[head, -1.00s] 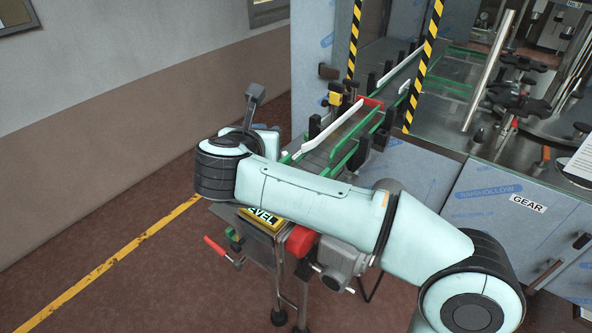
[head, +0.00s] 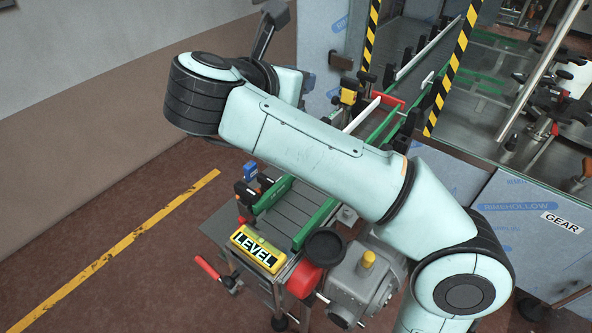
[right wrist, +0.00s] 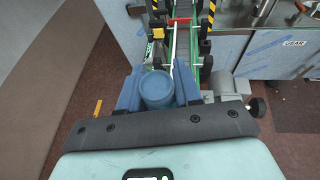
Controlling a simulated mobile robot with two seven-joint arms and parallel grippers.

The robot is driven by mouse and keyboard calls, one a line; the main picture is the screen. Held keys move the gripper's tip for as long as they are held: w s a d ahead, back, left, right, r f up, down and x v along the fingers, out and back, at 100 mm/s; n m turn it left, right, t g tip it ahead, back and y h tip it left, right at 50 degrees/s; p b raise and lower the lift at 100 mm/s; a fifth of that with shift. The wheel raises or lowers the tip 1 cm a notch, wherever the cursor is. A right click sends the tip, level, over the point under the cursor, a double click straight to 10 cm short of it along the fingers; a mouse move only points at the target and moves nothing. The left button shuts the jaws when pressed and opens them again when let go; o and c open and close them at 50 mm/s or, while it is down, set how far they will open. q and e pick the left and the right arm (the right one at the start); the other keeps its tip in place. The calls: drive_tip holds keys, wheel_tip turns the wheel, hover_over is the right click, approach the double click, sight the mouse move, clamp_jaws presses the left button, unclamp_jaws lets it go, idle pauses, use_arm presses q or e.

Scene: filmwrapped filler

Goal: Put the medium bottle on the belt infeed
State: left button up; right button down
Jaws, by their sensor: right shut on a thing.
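My right gripper (right wrist: 157,76) is shut on a blue bottle (right wrist: 157,92), whose round top shows between the two blue fingers in the right wrist view. Its lower part is hidden, so I cannot tell how high its base is. In the head view my right arm crosses the picture and hides the held bottle. The belt infeed (head: 290,207) is a grey slatted belt between green side rails; its near end shows below my arm. The belt also runs ahead of the bottle in the right wrist view (right wrist: 182,12). My left gripper is out of view.
A yellow "LEVEL" block (head: 257,248) sits at the belt's near end. A grey motor (head: 362,280) stands to the right, and a red-handled lever (head: 208,268) sticks out left. Striped posts (head: 455,65) flank the belt farther back. The machine cabinet (head: 525,215) is at right.

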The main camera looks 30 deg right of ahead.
wheel_tip(320, 180, down, 12)
drive_tip(key=shift+s+r+b, duration=0.1)
drive_tip(key=shift+r+b, duration=0.05)
drive_tip(key=shift+b, duration=0.6)
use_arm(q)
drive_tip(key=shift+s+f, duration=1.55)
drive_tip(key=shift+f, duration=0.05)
use_arm(e)
drive_tip(key=shift+f, duration=2.3)
use_arm(q)
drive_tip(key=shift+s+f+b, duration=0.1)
drive_tip(key=shift+b, duration=0.2)
use_arm(e)
drive_tip(key=shift+f, duration=0.1)
drive_tip(key=shift+f, duration=0.1)
drive_tip(key=c, duration=0.8)
unclamp_jaws()
drive_tip(key=shift+s, duration=0.1)
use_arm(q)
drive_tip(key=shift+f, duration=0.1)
